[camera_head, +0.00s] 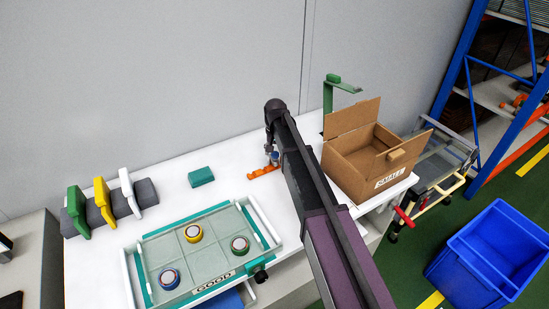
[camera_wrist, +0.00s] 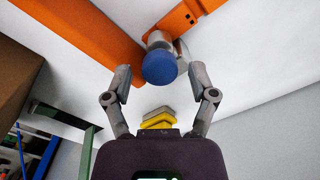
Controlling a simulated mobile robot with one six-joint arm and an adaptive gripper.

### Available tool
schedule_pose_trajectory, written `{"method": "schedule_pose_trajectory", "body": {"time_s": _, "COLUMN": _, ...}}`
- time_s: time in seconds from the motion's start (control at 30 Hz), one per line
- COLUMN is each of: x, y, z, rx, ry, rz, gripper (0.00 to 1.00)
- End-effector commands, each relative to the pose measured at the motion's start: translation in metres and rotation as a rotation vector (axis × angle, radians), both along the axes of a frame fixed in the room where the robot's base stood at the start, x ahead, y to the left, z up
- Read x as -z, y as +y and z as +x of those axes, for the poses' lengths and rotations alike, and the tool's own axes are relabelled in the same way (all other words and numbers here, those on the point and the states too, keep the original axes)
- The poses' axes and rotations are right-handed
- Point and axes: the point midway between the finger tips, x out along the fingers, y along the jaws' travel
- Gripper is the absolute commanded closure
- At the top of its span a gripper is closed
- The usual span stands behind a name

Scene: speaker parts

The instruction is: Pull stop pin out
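The stop pin (camera_wrist: 160,66) appears to be the blue round-capped piece with a grey body. It sits at the orange bar (camera_wrist: 95,38) in the wrist view, and how it is seated there is hidden. My gripper (camera_wrist: 160,73) is open, with its two fingers spread to either side of the blue cap and visible gaps on both sides. In the head view, my gripper (camera_head: 273,156) is low over the white table beside the orange piece (camera_head: 263,172). My arm covers part of that area.
An open cardboard box (camera_head: 352,168) stands right of my arm, with a green stand (camera_head: 328,98) behind it. A teal-edged tray (camera_head: 162,232) with round parts lies front left. A teal block (camera_head: 201,177) lies left of the orange piece. A blue bin (camera_head: 483,258) is on the floor.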

Motion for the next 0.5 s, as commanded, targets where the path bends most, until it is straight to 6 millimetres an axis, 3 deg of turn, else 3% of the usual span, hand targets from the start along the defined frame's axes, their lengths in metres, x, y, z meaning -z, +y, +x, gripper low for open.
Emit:
{"method": "schedule_pose_trajectory", "body": {"time_s": 0.03, "x": 0.0, "y": -0.0001, "z": 0.0, "rx": 0.0, "ry": 0.0, "rz": 0.0, "gripper": 0.53}}
{"method": "schedule_pose_trajectory", "body": {"time_s": 0.2, "x": 0.0, "y": -0.0001, "z": 0.0, "rx": 0.0, "ry": 0.0, "rz": 0.0, "gripper": 1.0}}
{"method": "schedule_pose_trajectory", "body": {"time_s": 0.5, "x": -0.0021, "y": -0.0001, "z": -0.0001, "rx": 0.0, "ry": 0.0, "rz": 0.0, "gripper": 1.0}}
